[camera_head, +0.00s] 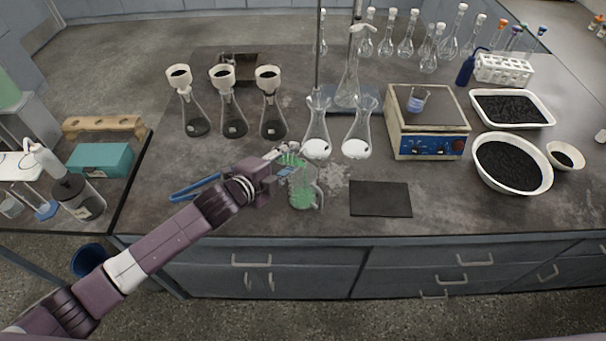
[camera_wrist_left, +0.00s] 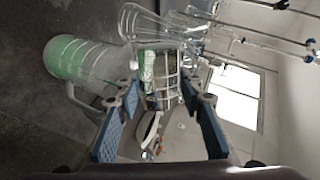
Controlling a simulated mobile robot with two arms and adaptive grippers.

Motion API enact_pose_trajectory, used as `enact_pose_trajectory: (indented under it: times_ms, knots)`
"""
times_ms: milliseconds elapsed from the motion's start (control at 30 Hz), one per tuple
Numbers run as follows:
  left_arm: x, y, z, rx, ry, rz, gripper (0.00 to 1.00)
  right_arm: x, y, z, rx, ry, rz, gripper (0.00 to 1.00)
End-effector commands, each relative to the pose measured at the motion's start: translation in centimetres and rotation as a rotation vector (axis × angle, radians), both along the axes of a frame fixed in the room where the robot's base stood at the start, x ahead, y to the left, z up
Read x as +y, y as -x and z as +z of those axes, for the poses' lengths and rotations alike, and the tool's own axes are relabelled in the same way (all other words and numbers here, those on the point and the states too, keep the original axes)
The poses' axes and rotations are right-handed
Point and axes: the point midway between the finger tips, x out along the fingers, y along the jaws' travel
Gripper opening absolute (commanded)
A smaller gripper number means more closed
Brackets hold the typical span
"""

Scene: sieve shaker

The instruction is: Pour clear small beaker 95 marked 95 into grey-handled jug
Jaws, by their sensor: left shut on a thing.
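My left gripper (camera_head: 278,164) is shut on a small clear beaker (camera_head: 292,160) with green on it, just above the jug at the bench's front. In the left wrist view the beaker (camera_wrist_left: 160,72) is between the fingertips of the gripper (camera_wrist_left: 160,96); its number cannot be read, and its tilt is hard to tell. The clear jug (camera_head: 302,192) with green on its wall stands upright on the bench, its handle on the right. The jug (camera_wrist_left: 82,62) also shows at the left of the wrist view, close to the beaker. My right gripper is not in view.
Two flasks with white contents (camera_head: 357,146) stand behind and right of the jug. Three funnel-topped flasks (camera_head: 232,122) stand behind left. A balance (camera_head: 428,128) carries another small beaker (camera_head: 417,98). A dark mat (camera_head: 380,199) lies right of the jug. A blue loop (camera_head: 193,188) lies left.

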Motion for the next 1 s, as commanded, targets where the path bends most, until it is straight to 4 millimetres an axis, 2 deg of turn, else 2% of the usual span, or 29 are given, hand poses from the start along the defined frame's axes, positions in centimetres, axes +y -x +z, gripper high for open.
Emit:
enact_pose_trajectory:
  times_ms: [1000]
  knots:
    - [-0.02, -0.01, 0.34, -0.032, -0.059, 0.000, 0.09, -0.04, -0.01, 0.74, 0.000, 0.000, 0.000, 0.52]
